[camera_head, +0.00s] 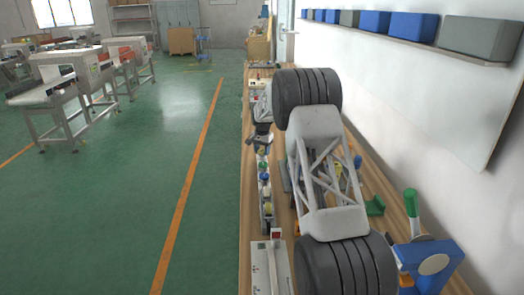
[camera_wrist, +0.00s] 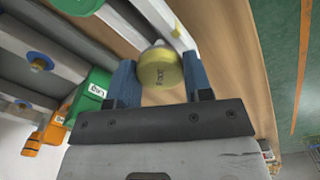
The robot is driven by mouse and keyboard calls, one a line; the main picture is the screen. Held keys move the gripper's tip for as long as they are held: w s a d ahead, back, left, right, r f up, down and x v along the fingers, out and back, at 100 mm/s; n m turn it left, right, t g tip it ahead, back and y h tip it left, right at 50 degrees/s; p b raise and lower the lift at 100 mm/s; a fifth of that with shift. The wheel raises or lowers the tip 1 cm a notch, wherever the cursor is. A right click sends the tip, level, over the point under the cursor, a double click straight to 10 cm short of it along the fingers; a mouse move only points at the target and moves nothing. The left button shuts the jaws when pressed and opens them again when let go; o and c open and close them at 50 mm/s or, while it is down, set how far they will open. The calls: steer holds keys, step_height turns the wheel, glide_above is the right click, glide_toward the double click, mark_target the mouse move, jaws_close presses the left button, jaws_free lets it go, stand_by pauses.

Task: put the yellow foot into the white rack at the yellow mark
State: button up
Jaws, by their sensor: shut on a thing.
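The yellow foot (camera_wrist: 160,68), a round piece with dark lettering on its face, sits between the blue fingers of my gripper (camera_wrist: 161,80) in the wrist view. The gripper is shut on it. A white rail of the rack (camera_wrist: 155,15) runs just beyond the foot, with a small yellow mark (camera_wrist: 177,28) on it. I cannot tell whether the foot touches the rail.
In the wrist view a green labelled piece (camera_wrist: 90,98), an orange piece (camera_wrist: 54,130) and a blue disc (camera_wrist: 40,62) lie left of the gripper. In the head view a blue device with a green handle (camera_head: 430,258) stands at the right. Green floor lies left of the bench.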

steer(key=shift+f, duration=0.85)
stand_by(0.9)
steer(key=o, duration=1.2)
steer(key=shift+r, duration=3.75)
